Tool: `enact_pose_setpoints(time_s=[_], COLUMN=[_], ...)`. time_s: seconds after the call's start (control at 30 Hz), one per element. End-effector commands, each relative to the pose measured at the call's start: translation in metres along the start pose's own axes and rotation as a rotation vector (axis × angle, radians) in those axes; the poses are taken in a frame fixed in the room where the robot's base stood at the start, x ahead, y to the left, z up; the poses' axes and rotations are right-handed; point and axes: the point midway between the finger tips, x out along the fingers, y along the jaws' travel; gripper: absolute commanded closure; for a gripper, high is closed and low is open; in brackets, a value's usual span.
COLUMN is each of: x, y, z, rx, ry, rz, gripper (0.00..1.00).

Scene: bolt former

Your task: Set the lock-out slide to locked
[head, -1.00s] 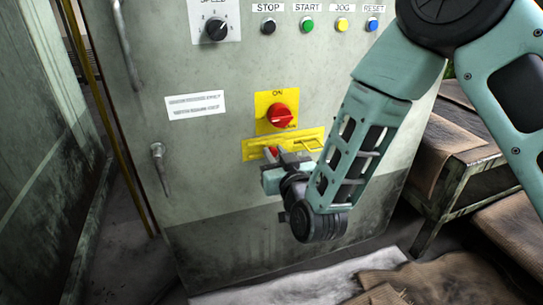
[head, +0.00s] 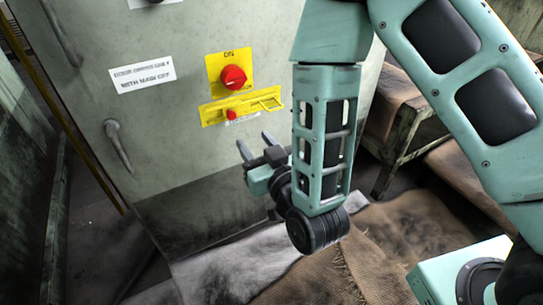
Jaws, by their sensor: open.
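The lock-out slide is a yellow plate (head: 212,115) on the grey cabinet front, below the red rotary switch (head: 233,77). Its small red knob (head: 231,114) is left of the plate's middle, and a yellow loop (head: 268,103) is at its right end. A white label under the plate is too small to read. My gripper (head: 254,139) is open and empty, just below and to the right of the knob in the picture. Its two fingers point up toward the plate and look apart from the knob.
A door handle (head: 118,145) sticks out at the lower left of the cabinet (head: 160,130). A white sign (head: 142,74) is above it. Brown sacking (head: 340,250) lies on the floor, and a bench (head: 400,140) stands at right.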

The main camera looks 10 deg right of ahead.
Motion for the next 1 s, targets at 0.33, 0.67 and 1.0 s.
enact_pose_setpoints(time_s=[0.33, 0.67, 1.0], x=[-0.026, -0.05, -0.064], y=[-0.003, -0.001, 0.001], z=[0.0, -0.003, -0.001], rx=[0.001, -0.003, 0.0], ry=[-0.021, -0.005, 0.001], rz=[0.002, -0.003, 0.001], gripper=[0.58, 0.58, 0.58])
